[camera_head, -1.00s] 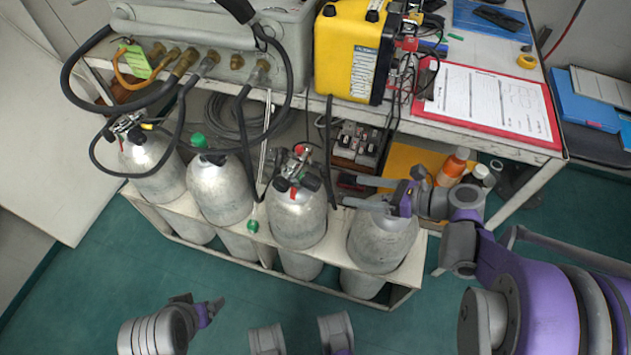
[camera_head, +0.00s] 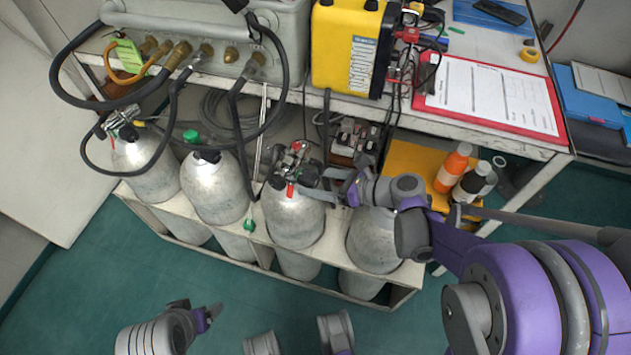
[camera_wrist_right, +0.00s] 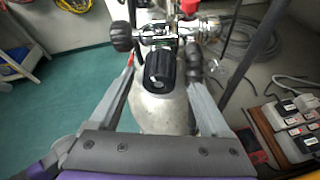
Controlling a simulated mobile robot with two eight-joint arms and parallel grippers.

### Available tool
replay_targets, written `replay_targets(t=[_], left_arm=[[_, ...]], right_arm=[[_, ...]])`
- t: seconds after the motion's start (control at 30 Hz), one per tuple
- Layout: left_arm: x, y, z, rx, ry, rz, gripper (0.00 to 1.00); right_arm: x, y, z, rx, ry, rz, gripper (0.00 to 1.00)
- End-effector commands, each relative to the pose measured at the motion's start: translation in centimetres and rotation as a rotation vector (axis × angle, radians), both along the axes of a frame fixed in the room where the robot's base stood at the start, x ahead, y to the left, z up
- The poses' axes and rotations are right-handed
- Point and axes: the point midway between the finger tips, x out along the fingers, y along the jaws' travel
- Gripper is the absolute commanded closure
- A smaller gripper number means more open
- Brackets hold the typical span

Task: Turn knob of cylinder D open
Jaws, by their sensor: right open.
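Several silver cylinders stand in a row in a rack; I see no letter that marks cylinder D. The third cylinder from the left (camera_head: 294,222) has a metal valve (camera_head: 293,160) with dark knobs and a red part. My right gripper (camera_head: 322,184) is open beside this valve. In the right wrist view, a black ribbed knob (camera_wrist_right: 160,69) lies between the spread fingers, apart from both. Another black knob (camera_wrist_right: 122,37) sticks out left of the valve.
The rack (camera_head: 395,291) encloses the cylinders. Black hoses (camera_head: 239,135) hang close to the left cylinders. Behind are a yellow box (camera_head: 343,50), a red clipboard (camera_head: 490,98) on the bench, and bottles (camera_head: 453,167) at right.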

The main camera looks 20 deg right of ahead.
Motion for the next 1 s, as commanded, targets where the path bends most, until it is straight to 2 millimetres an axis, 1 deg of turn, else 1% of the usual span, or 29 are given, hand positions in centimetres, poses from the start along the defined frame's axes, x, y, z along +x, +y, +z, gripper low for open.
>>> replay_targets(t=[0.3, 0.33, 0.47, 0.5, 0.57, 0.6, 0.67, 0.7, 0.77, 0.8, 1.0], left_arm=[[0.01, 0.00, -0.05, 0.000, 0.000, 0.000, 0.18], [0.01, 0.00, -0.05, 0.000, 0.000, 0.000, 0.18], [0.01, 0.00, -0.05, 0.000, 0.000, 0.000, 0.18], [0.01, 0.00, -0.06, 0.000, 0.000, 0.000, 0.18], [0.01, 0.00, -0.06, 0.000, 0.000, 0.000, 0.18], [0.01, 0.00, -0.06, 0.000, 0.000, 0.000, 0.18], [0.01, 0.00, -0.06, 0.000, 0.000, 0.000, 0.18], [0.01, 0.00, -0.06, 0.000, 0.000, 0.000, 0.18], [0.01, 0.00, -0.06, 0.000, 0.000, 0.000, 0.18], [0.01, 0.00, -0.06, 0.000, 0.000, 0.000, 0.18], [0.00, 0.00, 0.00, 0.000, 0.000, 0.000, 0.18]], right_arm=[[0.22, 0.27, -0.10, 0.000, 0.000, 0.000, 0.19], [0.21, 0.26, -0.10, 0.000, 0.000, 0.000, 0.21], [0.20, 0.26, -0.10, 0.000, 0.000, 0.000, 0.44], [0.21, 0.25, -0.10, 0.000, 0.000, 0.000, 0.52], [0.19, 0.25, -0.10, 0.000, 0.000, 0.000, 0.62], [0.19, 0.25, -0.10, 0.000, 0.000, 0.000, 0.70], [0.19, 0.25, -0.10, 0.000, 0.000, 0.000, 0.80], [0.19, 0.25, -0.10, 0.000, 0.000, 0.000, 0.88], [0.19, 0.25, -0.10, 0.000, 0.000, 0.000, 0.98], [0.19, 0.25, -0.10, 0.000, 0.000, 0.000, 1.00], [0.17, 0.26, -0.08, -0.010, -0.010, 0.000, 1.00]])
